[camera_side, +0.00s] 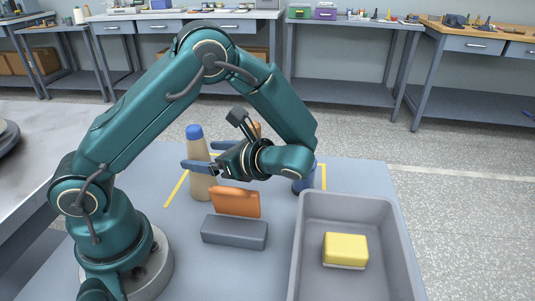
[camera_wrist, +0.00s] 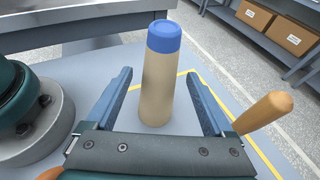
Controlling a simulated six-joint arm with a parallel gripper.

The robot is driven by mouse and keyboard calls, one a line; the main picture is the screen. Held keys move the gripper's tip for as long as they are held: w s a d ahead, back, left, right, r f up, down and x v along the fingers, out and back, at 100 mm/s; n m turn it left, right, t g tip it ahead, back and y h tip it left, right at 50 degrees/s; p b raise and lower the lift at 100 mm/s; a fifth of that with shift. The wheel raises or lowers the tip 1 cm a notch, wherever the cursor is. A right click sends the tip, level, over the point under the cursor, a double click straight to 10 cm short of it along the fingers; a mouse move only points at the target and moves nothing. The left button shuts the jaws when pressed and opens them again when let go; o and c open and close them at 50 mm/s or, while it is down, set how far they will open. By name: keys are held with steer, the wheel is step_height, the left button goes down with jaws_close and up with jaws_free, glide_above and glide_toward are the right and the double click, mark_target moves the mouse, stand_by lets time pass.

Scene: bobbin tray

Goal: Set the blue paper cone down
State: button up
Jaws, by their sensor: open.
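In the wrist view my gripper (camera_wrist: 158,74) shows a clear gap between the cone and each finger. Whether a finger touches it in the side view cannot be told.
A grey bin (camera_side: 401,247) holding a yellow sponge (camera_side: 346,250) stands at the right. An orange block (camera_side: 235,202) and a grey block (camera_side: 234,232) lie in front of my gripper. A dark blue object (camera_side: 303,187) is partly hidden behind my arm. A brown tapered piece (camera_wrist: 263,113) is right of the fingers.

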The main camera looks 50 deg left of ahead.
steer(key=v, duration=0.6)
